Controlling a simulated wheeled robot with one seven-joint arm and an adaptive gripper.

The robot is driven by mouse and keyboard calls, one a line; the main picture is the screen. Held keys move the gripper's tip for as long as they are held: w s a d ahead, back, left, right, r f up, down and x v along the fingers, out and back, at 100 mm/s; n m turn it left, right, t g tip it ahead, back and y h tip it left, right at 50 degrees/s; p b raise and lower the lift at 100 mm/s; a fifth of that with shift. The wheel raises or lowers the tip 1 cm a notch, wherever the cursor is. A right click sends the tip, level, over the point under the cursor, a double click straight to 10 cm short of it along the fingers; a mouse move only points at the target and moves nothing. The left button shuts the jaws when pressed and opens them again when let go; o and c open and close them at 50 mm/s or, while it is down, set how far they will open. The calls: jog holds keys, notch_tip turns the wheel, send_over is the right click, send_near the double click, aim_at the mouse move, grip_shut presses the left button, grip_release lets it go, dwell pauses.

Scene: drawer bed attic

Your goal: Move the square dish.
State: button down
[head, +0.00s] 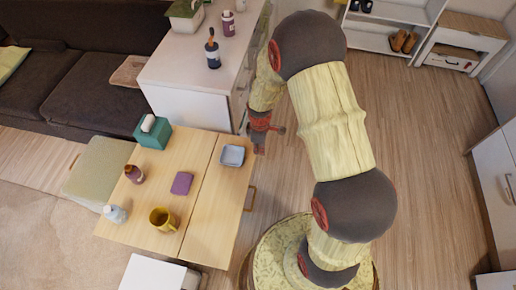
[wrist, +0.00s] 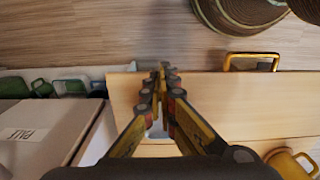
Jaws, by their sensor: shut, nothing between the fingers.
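The square dish (head: 232,155) is small, pale blue-grey and shallow. It lies flat on the right part of the light wooden table (head: 213,205), near the table's right edge. My gripper (head: 258,150) points down just right of the dish, beyond the table edge, and looks apart from it. In the wrist view my gripper (wrist: 162,72) has its fingertips together with nothing between them. A pale patch between the finger links there (wrist: 156,130) is probably the dish, mostly hidden by the fingers.
The table also holds a yellow mug (head: 163,218), a purple block (head: 181,183), a brown bottle (head: 134,174), a pale bottle (head: 115,214) and a green tissue box (head: 153,131). A white cabinet (head: 187,88) stands behind. A yellow handle (head: 250,198) juts from the right edge.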

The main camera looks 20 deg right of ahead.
aim_at(209, 152)
jog(key=f+b, duration=0.1)
jog(key=f, duration=0.1)
jog(key=w+a+f+b, duration=0.1)
jog(key=f, duration=0.1)
jog(key=a+f+b, duration=0.1)
jog(key=f, duration=0.1)
jog(key=shift+w+a, duration=0.25)
jog(key=shift+w, duration=0.1)
jog(key=shift+w+a, duration=0.25)
jog(key=shift+a, duration=0.15)
jog(key=shift+w+a+r, duration=0.1)
jog(key=w+a, duration=0.3)
jog(key=a, duration=0.2)
jog(key=w+a+p, duration=0.1)
jog(key=w+a, duration=0.3)
jog(key=a, duration=0.1)
jog(key=w+a, duration=0.3)
jog(key=a, duration=0.2)
jog(key=shift+w+a+p, duration=0.2)
jog(key=shift+w+p, duration=0.15)
jog(key=shift+p, duration=0.05)
